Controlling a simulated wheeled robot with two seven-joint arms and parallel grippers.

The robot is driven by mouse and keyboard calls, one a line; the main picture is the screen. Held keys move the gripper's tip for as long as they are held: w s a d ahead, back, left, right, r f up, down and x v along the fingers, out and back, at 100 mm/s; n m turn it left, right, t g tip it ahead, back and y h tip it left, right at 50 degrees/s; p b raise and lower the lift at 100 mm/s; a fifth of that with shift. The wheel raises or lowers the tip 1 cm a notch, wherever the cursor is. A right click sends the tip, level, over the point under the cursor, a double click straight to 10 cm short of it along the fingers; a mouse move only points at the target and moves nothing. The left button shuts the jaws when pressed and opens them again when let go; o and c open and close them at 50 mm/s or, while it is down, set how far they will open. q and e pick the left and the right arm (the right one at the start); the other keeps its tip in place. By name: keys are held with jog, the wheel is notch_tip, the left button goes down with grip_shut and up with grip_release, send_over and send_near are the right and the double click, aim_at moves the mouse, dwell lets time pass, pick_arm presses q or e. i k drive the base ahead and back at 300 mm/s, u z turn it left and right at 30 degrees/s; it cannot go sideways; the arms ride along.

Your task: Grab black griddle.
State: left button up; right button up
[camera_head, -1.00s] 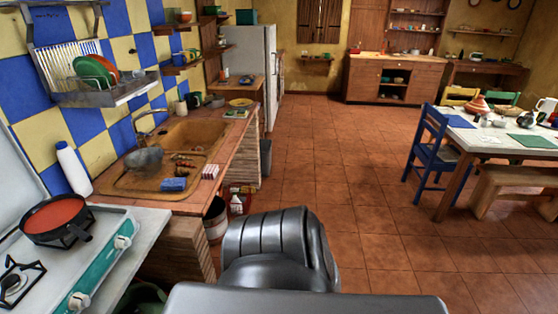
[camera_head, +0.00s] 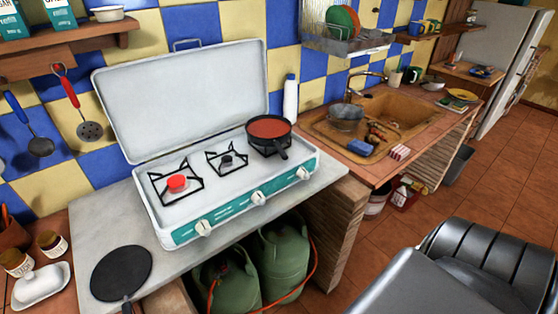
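A flat round black griddle (camera_head: 121,273) lies on the grey counter at the lower left, left of the camping stove. Its short handle points toward the front edge of the counter and runs to the bottom of the view. Nothing touches it from above. Neither of my grippers is in view. Only a dark grey part of my own body shows at the lower right.
The white and teal stove (camera_head: 240,183) stands open with its lid up. A pan of red sauce (camera_head: 269,128) sits on its right burner and a small red item (camera_head: 177,183) on its left. A butter dish (camera_head: 42,284) and jars (camera_head: 52,244) stand left of the griddle.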

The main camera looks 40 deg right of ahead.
aim_at(123, 270)
jog(key=u, duration=1.9)
jog(key=k, duration=1.15)
jog(key=z, duration=1.25)
jog(key=i, duration=0.5)
jog(key=u, duration=0.05)
